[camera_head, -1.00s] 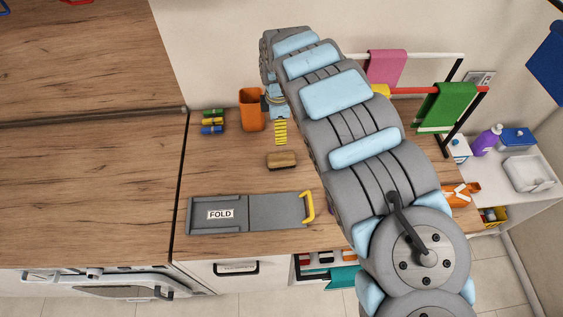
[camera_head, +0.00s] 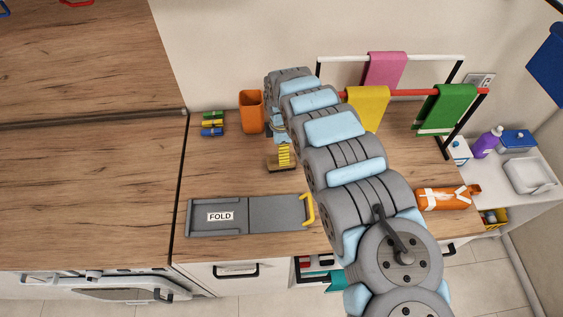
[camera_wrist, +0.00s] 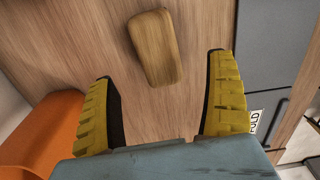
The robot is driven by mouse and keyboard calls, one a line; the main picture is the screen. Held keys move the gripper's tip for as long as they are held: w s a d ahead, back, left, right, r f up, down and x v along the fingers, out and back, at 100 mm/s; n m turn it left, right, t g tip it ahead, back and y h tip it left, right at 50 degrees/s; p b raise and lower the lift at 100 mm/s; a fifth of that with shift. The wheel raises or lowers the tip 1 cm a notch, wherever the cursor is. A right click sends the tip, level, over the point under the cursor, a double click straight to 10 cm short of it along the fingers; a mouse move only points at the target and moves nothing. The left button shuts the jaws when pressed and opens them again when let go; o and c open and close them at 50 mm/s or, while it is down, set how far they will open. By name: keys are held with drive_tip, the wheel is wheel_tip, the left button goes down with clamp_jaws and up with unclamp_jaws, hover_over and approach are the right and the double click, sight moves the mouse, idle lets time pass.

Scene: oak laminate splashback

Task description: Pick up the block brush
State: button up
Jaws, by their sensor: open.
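The block brush (camera_head: 274,164) is a small brown wooden block on the wooden counter, partly covered by my gripper in the head view. In the wrist view the brush (camera_wrist: 155,48) lies ahead of the fingertips, roughly between their lines, with its long side running away from me. My gripper (camera_head: 285,155) has yellow ribbed fingers. In the wrist view the gripper (camera_wrist: 163,80) is open and empty, its fingers spread wide on both sides. The brush appears apart from both fingers.
An orange container (camera_head: 251,111) stands close to my gripper; it also shows in the wrist view (camera_wrist: 45,135). A grey FOLD board (camera_head: 250,215) lies in front. Rolled cloths (camera_head: 212,124) are at the left, a towel rack (camera_head: 415,92) at the right. An orange bottle (camera_head: 447,197) lies at the right.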

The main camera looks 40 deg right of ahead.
sight(272, 161)
drive_tip(key=shift+f, duration=1.2)
drive_tip(key=shift+f, duration=0.1)
drive_tip(key=shift+w+f, duration=0.1)
drive_tip(key=shift+f, duration=2.45)
drive_tip(key=shift+d, duration=0.1)
drive_tip(key=c, duration=1.3)
